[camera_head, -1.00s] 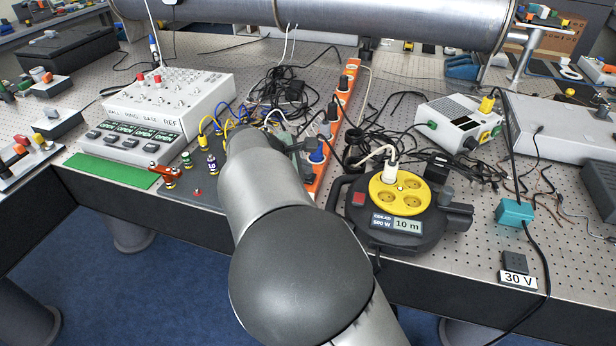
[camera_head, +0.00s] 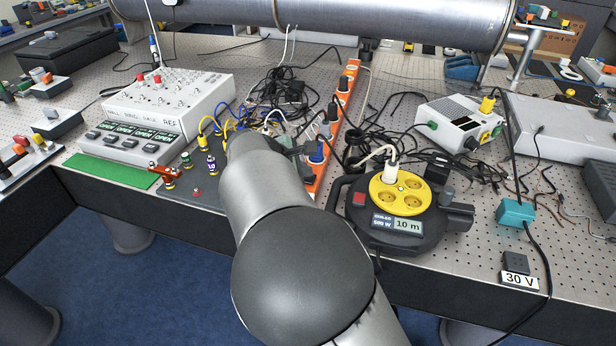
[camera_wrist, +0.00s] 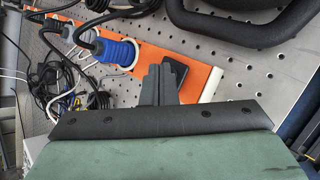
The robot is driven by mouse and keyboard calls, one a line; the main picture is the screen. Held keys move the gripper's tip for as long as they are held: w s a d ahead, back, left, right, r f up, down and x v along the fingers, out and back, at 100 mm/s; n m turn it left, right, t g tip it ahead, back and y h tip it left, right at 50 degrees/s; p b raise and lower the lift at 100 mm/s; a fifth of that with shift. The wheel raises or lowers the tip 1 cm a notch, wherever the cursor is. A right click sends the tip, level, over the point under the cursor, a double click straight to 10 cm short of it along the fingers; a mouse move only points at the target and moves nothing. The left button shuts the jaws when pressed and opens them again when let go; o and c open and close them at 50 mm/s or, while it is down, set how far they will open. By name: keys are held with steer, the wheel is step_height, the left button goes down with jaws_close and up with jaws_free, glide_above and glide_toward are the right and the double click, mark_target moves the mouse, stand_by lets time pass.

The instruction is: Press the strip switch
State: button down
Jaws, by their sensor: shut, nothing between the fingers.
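The strip is a long orange power strip (camera_head: 349,72) running away from me across the table, with several plugs in it. In the wrist view its near end (camera_wrist: 200,75) lies just past my fingers and ends in a pale cap. A dark switch (camera_wrist: 177,70) on that end is partly hidden behind the fingers. My gripper (camera_wrist: 160,72) is shut and empty, its tips over the strip beside the switch. I cannot tell whether they touch it.
A blue plug (camera_wrist: 118,52) sits in the strip left of my fingers. A black cable reel with a yellow face (camera_head: 400,192) stands close to the right of the strip. Loose black cables (camera_head: 280,90) lie left of the strip. A white REF box (camera_head: 180,100) stands farther left.

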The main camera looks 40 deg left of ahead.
steer(key=shift+f, duration=0.15)
stand_by(0.3)
steer(key=shift+r+p, duration=0.6)
steer(key=shift+r, duration=0.25)
steer(key=shift+r, duration=0.15)
step_height(320, 180, up, 5)
steer(key=p, duration=0.3)
steer(key=shift+p, duration=0.4)
steer(key=shift+w+d, duration=0.1)
